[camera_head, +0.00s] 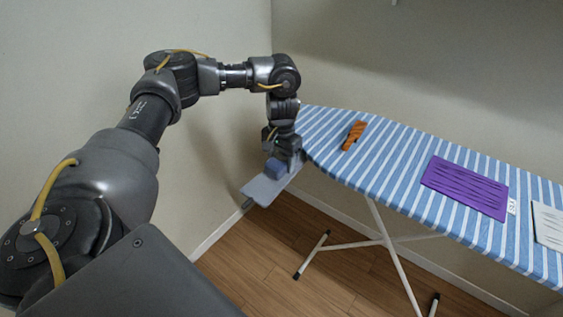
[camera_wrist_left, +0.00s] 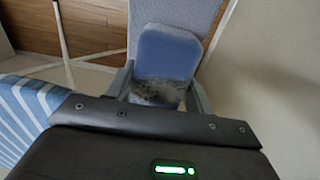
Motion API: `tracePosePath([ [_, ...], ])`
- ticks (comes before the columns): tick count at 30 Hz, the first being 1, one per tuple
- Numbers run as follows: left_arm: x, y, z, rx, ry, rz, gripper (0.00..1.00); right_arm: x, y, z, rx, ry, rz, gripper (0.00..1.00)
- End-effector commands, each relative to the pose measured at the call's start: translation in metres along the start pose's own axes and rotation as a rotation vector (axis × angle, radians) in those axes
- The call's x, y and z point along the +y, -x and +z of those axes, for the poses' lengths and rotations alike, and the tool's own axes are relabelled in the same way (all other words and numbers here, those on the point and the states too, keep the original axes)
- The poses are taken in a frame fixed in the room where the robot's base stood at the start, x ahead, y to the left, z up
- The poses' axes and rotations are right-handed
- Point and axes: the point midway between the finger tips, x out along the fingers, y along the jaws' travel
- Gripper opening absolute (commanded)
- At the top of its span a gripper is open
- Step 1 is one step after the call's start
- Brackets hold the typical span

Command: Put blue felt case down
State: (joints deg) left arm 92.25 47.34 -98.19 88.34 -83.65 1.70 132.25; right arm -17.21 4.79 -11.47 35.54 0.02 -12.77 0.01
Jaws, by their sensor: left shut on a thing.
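The blue felt case (camera_head: 275,168) is between the fingers of my left gripper (camera_head: 284,163), over the grey iron rest (camera_head: 262,190) at the left end of the ironing board. In the left wrist view the case (camera_wrist_left: 167,52) shows as a rounded blue pad between the two fingers of the left gripper (camera_wrist_left: 160,88). The grey rest (camera_wrist_left: 190,12) lies beneath it. I cannot tell whether the case touches the rest. The gripper is shut on the case. My right gripper is not in view.
A blue-and-white striped ironing board (camera_head: 400,165) stretches to the right. On it lie an orange-brown item (camera_head: 353,135), a purple cloth (camera_head: 465,187) and a white item (camera_head: 548,225). White walls stand close behind and left. The wooden floor (camera_head: 270,255) is clear around the board's legs.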

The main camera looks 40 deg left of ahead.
Motion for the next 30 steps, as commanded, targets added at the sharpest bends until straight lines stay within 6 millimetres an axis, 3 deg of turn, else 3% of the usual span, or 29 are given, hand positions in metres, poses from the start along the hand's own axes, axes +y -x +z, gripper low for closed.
tracePosePath([
  [12, 0.001, -0.004, 0.000, 0.000, 0.000, 0.002, 0.30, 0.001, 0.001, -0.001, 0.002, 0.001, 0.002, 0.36],
  [13, 0.001, -0.004, 0.000, 0.001, 0.000, 0.001, 0.56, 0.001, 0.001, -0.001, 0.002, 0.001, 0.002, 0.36],
  [17, 0.001, -0.004, 0.000, 0.001, 0.000, 0.001, 0.73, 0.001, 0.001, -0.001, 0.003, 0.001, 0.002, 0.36],
  [26, 0.001, -0.003, 0.000, 0.001, -0.001, 0.001, 0.74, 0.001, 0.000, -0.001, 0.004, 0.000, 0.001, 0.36],
  [30, 0.000, 0.011, -0.001, 0.004, -0.002, 0.000, 0.74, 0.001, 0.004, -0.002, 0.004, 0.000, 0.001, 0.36],
])
